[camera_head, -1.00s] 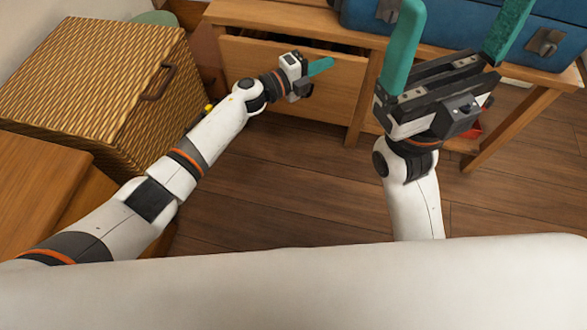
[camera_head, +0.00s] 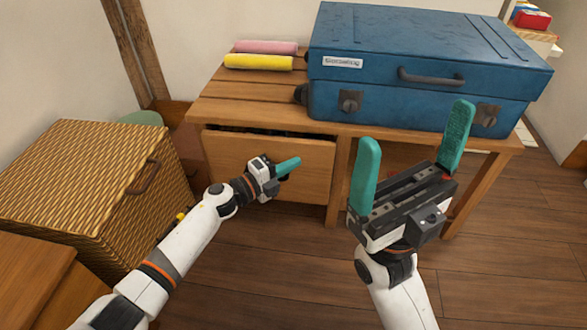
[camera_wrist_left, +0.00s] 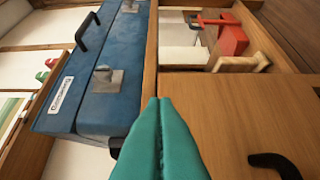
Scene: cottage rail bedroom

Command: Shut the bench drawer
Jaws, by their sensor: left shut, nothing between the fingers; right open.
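The bench (camera_head: 205,105) is wooden. Its drawer (camera_head: 230,155) stands slightly out, with a dark gap above its front in the head view. The plain wooden drawer front also shows in the left wrist view (camera_wrist_left: 235,120), with a dark handle (camera_wrist_left: 275,163) at lower right. My left gripper (camera_head: 290,164) is shut and empty, its teal fingers in front of the drawer front, towards its right side. In the left wrist view its fingertips (camera_wrist_left: 158,102) overlap the drawer's edge; I cannot tell whether they touch. My right gripper (camera_head: 414,130) is open and empty, right of the drawer.
A blue suitcase (camera_head: 420,60) lies on the bench, beside a pink roll (camera_head: 266,47) and a yellow roll (camera_head: 258,62). A wicker basket (camera_head: 90,185) stands left of my left arm. A red object (camera_wrist_left: 232,38) shows beyond the drawer. Wooden floor is clear at right.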

